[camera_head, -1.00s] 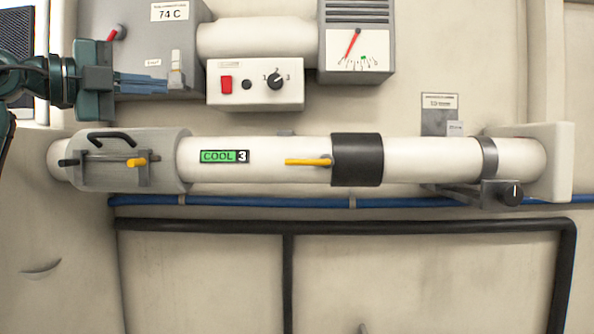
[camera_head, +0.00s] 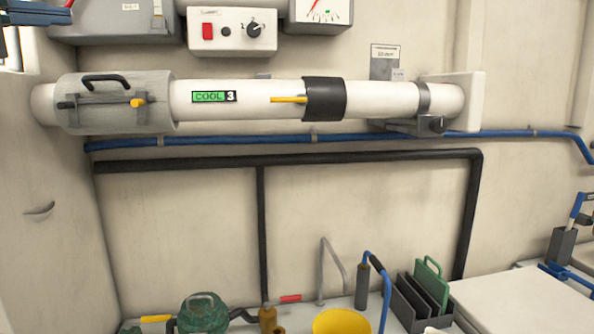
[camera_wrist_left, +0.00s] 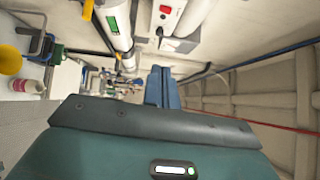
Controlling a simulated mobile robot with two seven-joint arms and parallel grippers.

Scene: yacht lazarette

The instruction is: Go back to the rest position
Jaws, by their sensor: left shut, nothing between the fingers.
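My left gripper (camera_head: 60,16) shows at the top left corner of the head view, partly cut off by the frame edge. Its blue fingers are together and hold nothing. They also show in the left wrist view (camera_wrist_left: 162,86), pointing away into free space, closed and empty. In the head view the fingers appear in front of the grey box (camera_head: 120,24) at the top left; whether they touch it I cannot tell. My right gripper is in neither view.
A white pipe (camera_head: 255,98) with a green COOL label runs along the wall below a control box (camera_head: 222,42). Blue (camera_head: 240,139) and black pipes run lower. A yellow bucket (camera_head: 342,322), green coil (camera_head: 203,313) and rack (camera_head: 420,305) stand below.

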